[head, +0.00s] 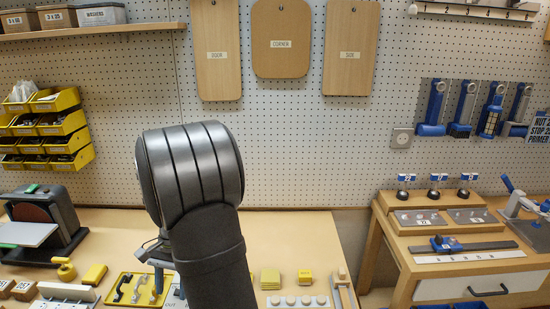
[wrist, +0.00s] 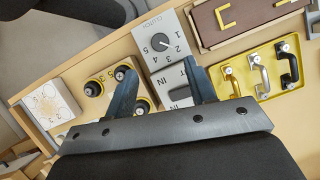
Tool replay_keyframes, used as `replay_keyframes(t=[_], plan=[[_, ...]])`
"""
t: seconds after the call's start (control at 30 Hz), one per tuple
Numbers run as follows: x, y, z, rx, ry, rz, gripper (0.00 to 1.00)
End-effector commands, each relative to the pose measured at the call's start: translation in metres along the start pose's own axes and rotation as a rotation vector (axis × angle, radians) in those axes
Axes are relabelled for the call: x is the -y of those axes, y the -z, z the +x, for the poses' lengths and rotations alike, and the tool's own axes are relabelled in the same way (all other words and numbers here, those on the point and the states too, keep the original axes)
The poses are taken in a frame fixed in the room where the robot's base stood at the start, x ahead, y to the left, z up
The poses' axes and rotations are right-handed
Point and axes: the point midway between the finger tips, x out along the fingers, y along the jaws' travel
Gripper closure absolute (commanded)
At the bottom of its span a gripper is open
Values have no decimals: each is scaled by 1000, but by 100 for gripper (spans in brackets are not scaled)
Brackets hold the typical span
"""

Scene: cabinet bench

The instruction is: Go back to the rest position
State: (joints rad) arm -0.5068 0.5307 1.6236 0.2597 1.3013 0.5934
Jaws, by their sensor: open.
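My gripper (wrist: 160,67) shows in the wrist view with its two blue-grey fingers spread apart and nothing between them. It is over the bench, above a grey box with a dial marked CLUTCH (wrist: 162,42). In the head view my dark arm rises in front of the left bench and hides most of my gripper. Whether the fingers touch the box cannot be told.
A yellow tray (wrist: 259,97) with several handles lies right of my gripper in the wrist view. Black knobs on a wooden block (wrist: 66,78) are to the left. The head view shows a sander (head: 62,222), yellow bins (head: 62,122) and a right-hand bench (head: 395,262).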

Motion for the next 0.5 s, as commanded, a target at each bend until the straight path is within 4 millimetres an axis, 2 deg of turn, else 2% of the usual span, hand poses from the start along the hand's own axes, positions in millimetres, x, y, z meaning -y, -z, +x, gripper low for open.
replay_keyframes(t=[0.1,0.37,0.4,0.5], plan=[[0,1,-25,-4,3,1,50],[0,0,-77,-4,3,1,50],[-1,0,-64,3,-2,1,50],[-1,-1,-42,4,-4,1,50]])
